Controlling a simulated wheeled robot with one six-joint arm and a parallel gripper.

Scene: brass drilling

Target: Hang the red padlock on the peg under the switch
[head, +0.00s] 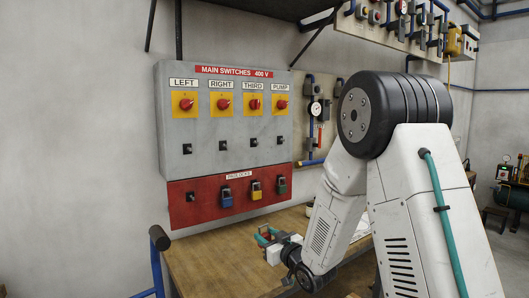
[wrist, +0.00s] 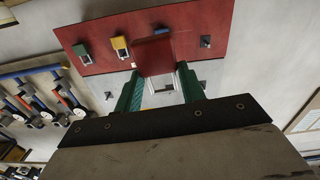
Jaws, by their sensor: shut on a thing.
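The red padlock (wrist: 154,57) is between the green fingers of my gripper (wrist: 160,92) in the wrist view, with its body toward the red board. My gripper is shut on it. In the head view my gripper (head: 267,237) is low, in front of the panel and above the bench; the padlock is hard to make out there. The grey panel carries a row of red rotary switches labelled LEFT (head: 186,104), RIGHT (head: 223,104), THIRD (head: 255,104) and PUMP (head: 281,104). Under each is a dark peg, such as those under LEFT (head: 187,148) and PUMP (head: 280,140); all look bare.
The red padlock board (head: 208,212) below the panel holds a blue padlock (head: 226,198), a yellow padlock (head: 256,190) and a dark grey-green padlock (head: 282,185). Its leftmost peg (head: 190,196) is bare. The wooden bench (head: 205,265) is clear at its left.

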